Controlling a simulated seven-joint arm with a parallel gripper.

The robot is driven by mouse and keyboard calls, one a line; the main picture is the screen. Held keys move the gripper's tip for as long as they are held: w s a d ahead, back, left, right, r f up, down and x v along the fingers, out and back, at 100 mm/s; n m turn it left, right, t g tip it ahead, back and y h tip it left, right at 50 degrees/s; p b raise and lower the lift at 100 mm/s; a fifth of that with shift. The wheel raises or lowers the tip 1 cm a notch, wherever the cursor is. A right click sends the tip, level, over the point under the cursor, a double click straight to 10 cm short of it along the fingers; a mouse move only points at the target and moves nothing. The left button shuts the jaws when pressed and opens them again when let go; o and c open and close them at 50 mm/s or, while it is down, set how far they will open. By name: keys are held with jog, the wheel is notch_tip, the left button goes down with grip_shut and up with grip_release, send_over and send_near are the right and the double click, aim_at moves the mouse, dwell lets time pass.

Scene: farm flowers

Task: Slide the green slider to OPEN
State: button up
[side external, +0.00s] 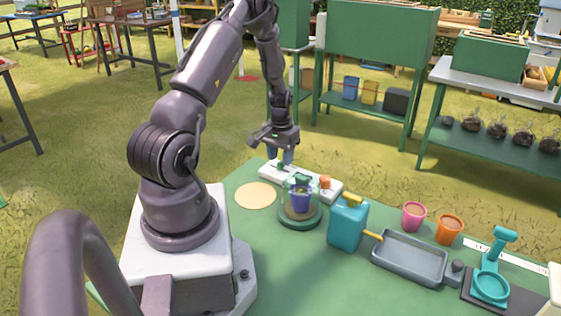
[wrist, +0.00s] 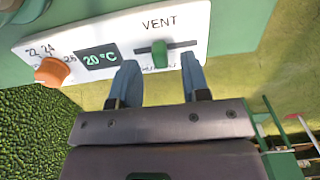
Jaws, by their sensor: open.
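The green slider (wrist: 159,54) sits in a dark slot on a white control panel (wrist: 207,22), under the word VENT. Lettering below the slot is mostly hidden by my fingers, and I cannot read OPEN. My gripper (wrist: 160,68) is open and empty, with one blue finger on each side of the slider in the wrist view. Both fingers appear apart from it; I cannot tell their exact height over the panel. In the side view, my gripper (side external: 280,157) points down at the far-left end of the panel (side external: 304,180), where the slider (side external: 280,166) shows small.
The panel also has an orange knob (wrist: 52,71) and a 20 °C display (wrist: 99,57). A glass dome with a purple pot (side external: 300,197) stands just in front. A teal can (side external: 347,226), grey tray (side external: 410,258) and pots stand right. A round tan mat (side external: 256,195) lies left.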

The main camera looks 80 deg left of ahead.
aim_at(270, 165)
jog(key=shift+f, duration=1.05)
grip_shut()
jog(key=shift+s+a, duration=1.4)
grip_release()
notch_tip(270, 165, up, 13)
